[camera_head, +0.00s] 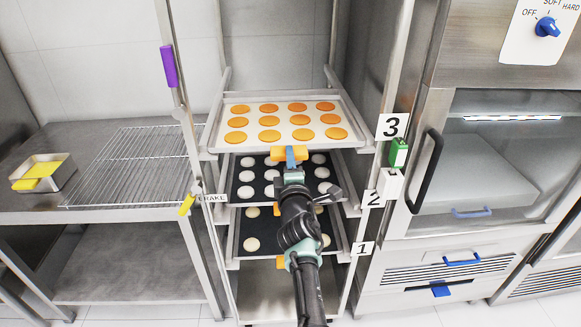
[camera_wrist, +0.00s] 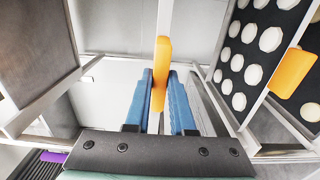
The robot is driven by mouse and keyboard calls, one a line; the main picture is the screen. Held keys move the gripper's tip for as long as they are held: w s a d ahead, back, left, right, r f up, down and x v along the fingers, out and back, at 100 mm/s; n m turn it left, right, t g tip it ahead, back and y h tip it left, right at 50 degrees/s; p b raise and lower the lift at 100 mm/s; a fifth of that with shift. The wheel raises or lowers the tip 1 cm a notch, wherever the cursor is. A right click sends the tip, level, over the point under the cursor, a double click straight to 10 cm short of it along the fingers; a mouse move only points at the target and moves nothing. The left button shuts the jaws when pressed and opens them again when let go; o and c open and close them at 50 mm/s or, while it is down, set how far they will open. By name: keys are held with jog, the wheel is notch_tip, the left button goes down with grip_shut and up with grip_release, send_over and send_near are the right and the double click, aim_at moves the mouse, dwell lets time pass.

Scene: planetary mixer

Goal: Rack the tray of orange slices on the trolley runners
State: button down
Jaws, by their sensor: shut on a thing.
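The tray of orange slices (camera_head: 219,145) is at the top level of the trolley, by the label 3, between the side posts. It looks about level, with orange rounds in rows on a pale liner. Whether it rests on the runners or hovers just above them, I cannot tell. My gripper (camera_head: 290,158) is at the middle of its front edge, shut on the orange handle (camera_head: 302,153). In the wrist view the blue fingers (camera_wrist: 161,98) stand on either side of the orange handle (camera_wrist: 160,75).
Below are trays of pale rounds at levels 2 (camera_head: 233,187) and 1 (camera_head: 240,232), with orange handles. A steel table with a wire rack (camera_head: 140,160) and a small pan (camera_head: 64,175) stands left. A cabinet with a black handle (camera_head: 425,170) stands close on the right.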

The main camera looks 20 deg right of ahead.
jog(key=shift+b+x, duration=1.2)
jog(key=shift+b, duration=0.2)
jog(key=shift+w, duration=0.2)
jog(key=shift+r, duration=0.1)
jog(key=shift+w+b, duration=0.15)
jog(key=shift+b, duration=0.45)
jog(key=shift+w+d+b, duration=0.1)
jog(key=shift+w+b, duration=0.05)
jog(key=shift+b, duration=0.15)
jog(key=shift+w+d+b, duration=0.1)
jog(key=shift+w+b, duration=0.15)
jog(key=shift+b, duration=0.1)
